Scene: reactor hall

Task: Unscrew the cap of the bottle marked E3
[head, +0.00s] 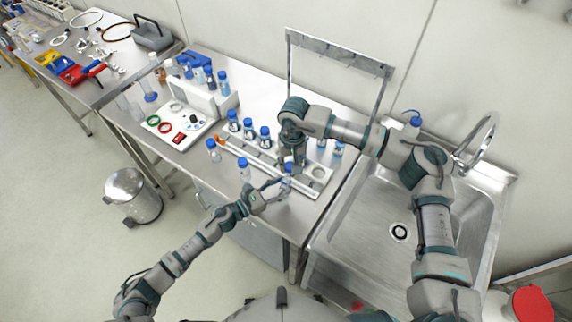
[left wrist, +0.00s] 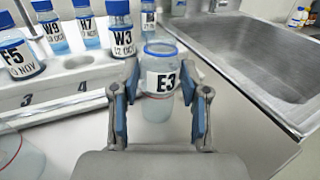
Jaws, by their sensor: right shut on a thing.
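The bottle marked E3 (left wrist: 161,82) stands upright on the bench, its label towards my left wrist camera. Its top shows a pale, open-looking mouth with a bluish ring and no full blue cap. My left gripper (left wrist: 160,92) has a finger on each side of the bottle, with visible gaps. In the head view, my left gripper (head: 270,188) is low at the bench front, beside the bottle (head: 286,184). My right gripper (head: 291,162) points down above the bottle, shut on a blue cap (head: 288,168); the fingers partly hide it.
A white rack (left wrist: 60,88) holds several blue-capped bottles, including W3 (left wrist: 122,28), behind E3. Another blue-capped bottle (head: 244,168) stands left of my left gripper. The sink (head: 400,225) lies right, and a metal frame (head: 335,60) rises behind.

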